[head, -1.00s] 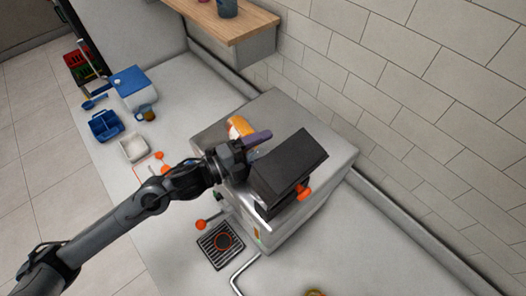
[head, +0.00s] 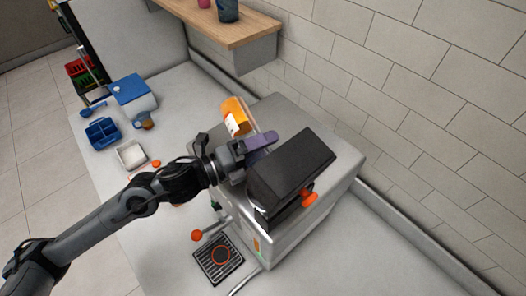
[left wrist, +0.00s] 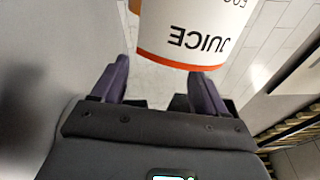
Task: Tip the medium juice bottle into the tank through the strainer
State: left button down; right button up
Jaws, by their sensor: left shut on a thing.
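The juice bottle (head: 236,117), orange with a white label, is tilted above the back left part of the steel juicer (head: 283,107). My left gripper (head: 258,143) is shut on it, its purple fingers beside the black hood (head: 291,172). In the left wrist view the bottle (left wrist: 190,30) fills the top between the fingertips (left wrist: 163,82). Its "JUICE" lettering is upside down and an orange band runs along its lower edge. I cannot make out the tank opening or strainer, and cannot tell whether juice is flowing. My right gripper is not in view.
A drip grate (head: 219,259) with an orange ring lies in front of the juicer. A blue caddy (head: 103,133), a white tray (head: 131,155) and a blue-lidded box (head: 131,92) stand left. A wooden shelf (head: 225,32) overhangs behind. Counter right of the juicer is clear.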

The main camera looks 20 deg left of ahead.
pick_arm(q)
jog(key=shift+s+d+r+m+b, duration=0.1)
jog(key=shift+r+m+b, duration=0.2)
jog(key=shift+m+b, duration=0.4)
jog(key=shift+s+d+r+m+b, duration=0.1)
jog(key=shift+r+m+b, duration=0.2)
jog(key=shift+m+b, duration=0.35)
jog(key=shift+s+d+r+m+b, duration=0.15)
jog(key=shift+r+m+b, duration=0.3)
jog(key=shift+m, duration=0.5)
jog(key=shift+r, duration=0.15)
dwell(0.8)
